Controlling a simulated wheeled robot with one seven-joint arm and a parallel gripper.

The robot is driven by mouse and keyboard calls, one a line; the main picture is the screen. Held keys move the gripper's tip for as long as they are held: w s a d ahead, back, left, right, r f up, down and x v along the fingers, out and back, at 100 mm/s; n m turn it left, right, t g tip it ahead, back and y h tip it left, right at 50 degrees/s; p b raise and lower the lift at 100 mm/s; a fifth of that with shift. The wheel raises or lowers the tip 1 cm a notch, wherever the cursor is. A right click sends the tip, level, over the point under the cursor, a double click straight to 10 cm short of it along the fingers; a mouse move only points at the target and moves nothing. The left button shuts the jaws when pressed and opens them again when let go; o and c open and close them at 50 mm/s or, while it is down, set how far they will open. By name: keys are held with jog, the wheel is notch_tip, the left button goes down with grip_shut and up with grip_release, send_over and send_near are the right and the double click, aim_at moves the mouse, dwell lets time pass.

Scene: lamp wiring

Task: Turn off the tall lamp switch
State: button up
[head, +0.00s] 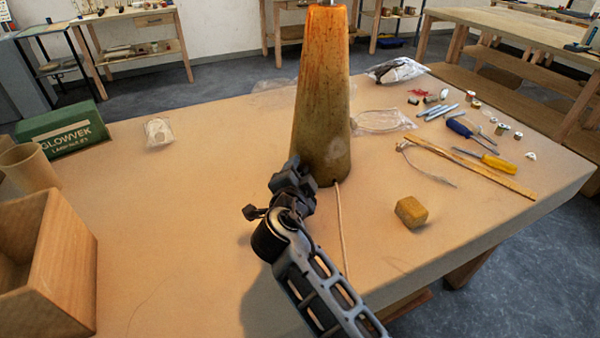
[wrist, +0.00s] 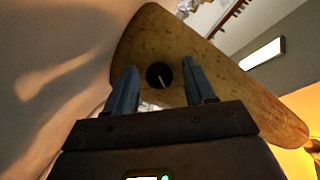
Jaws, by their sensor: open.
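The tall lamp (head: 322,95) stands upright on the table, a tapered mottled body glowing orange at the top. It also fills the wrist view (wrist: 150,40). Its switch is a round dark knob (wrist: 159,76) with a light pointer line, low on the body. The knob shows between my two fingers in the wrist view. My gripper (wrist: 161,84) is open and empty, its fingers on either side of the knob in the picture; I cannot tell whether they touch it. In the head view my gripper and wrist (head: 293,180) are at the lamp's lower left, hiding the switch.
A cord (head: 341,225) runs from the lamp's base toward the table's front. A yellow block (head: 411,211) lies right of it. Screwdrivers (head: 484,160), a wooden stick (head: 465,167) and small parts lie farther right. A green box (head: 62,130) and wooden box (head: 60,270) stand left. The left-middle table is clear.

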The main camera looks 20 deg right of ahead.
jog(key=shift+c, duration=0.3)
grip_shut()
jog(key=shift+n, duration=0.3)
jog(key=n+g+b, duration=0.1)
jog(key=n+g, duration=0.1)
jog(key=shift+w+a+n+h, duration=0.1)
jog(key=shift+n+h, duration=0.2)
jog(key=n+g+h+b, duration=0.1)
jog(key=n, duration=0.2)
jog(key=shift+g, duration=0.4)
jog(key=n+g, duration=0.1)
jog(key=n+h, duration=0.1)
jog(key=n, duration=0.1)
jog(key=shift+w+a+g, duration=0.15)
jog(key=shift+g, duration=0.25)
jog(key=shift+w+n+g+h, duration=0.1)
jog(key=shift+n+g+h, duration=0.6)
jog(key=shift+n, duration=0.6)
